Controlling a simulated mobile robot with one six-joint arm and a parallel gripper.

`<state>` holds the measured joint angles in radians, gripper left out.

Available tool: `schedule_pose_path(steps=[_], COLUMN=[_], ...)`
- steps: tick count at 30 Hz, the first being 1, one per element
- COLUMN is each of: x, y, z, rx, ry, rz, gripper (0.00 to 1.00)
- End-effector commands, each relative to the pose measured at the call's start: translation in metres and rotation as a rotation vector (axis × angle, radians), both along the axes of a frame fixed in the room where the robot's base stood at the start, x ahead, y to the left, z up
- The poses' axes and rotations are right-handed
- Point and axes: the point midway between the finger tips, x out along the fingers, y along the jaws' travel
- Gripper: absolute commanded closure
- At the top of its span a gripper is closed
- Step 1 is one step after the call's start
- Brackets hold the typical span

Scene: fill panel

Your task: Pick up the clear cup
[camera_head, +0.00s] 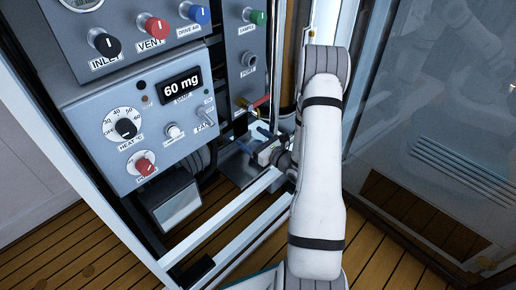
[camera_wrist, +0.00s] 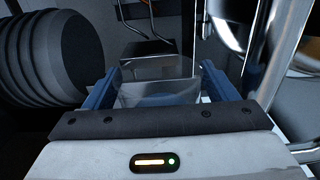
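The clear cup (camera_wrist: 158,92) shows in the wrist view as a faint see-through shape between the two blue fingers of my gripper (camera_wrist: 160,72). The fingers stand wide apart, one on each side of the cup. I cannot tell whether either finger touches it. In the head view my gripper (camera_head: 253,139) reaches into the cabinet at the right of the control panel, low beneath the narrow panel with the green knob. The cup is too small and faint to make out there. The cup's lower part is hidden by my gripper body in the wrist view.
The grey control panel (camera_head: 150,125) with knobs and a 60 mg display stands left of my arm. White frame rails (camera_head: 225,222) cross below my gripper. A dark ribbed hose (camera_wrist: 50,60) is close on the left in the wrist view, and shiny metal tubes (camera_wrist: 270,60) are on the right.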

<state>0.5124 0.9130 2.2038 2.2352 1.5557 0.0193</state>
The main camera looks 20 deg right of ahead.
Motion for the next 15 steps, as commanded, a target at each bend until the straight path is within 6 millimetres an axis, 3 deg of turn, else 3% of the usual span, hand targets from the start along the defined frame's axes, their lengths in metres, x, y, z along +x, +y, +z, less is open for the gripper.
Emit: schedule_pose_path(steps=[15], x=[-0.0005], y=[-0.0008], z=[-0.0002], rx=[0.0], ry=[0.0], rz=[-0.001], gripper=[0.64])
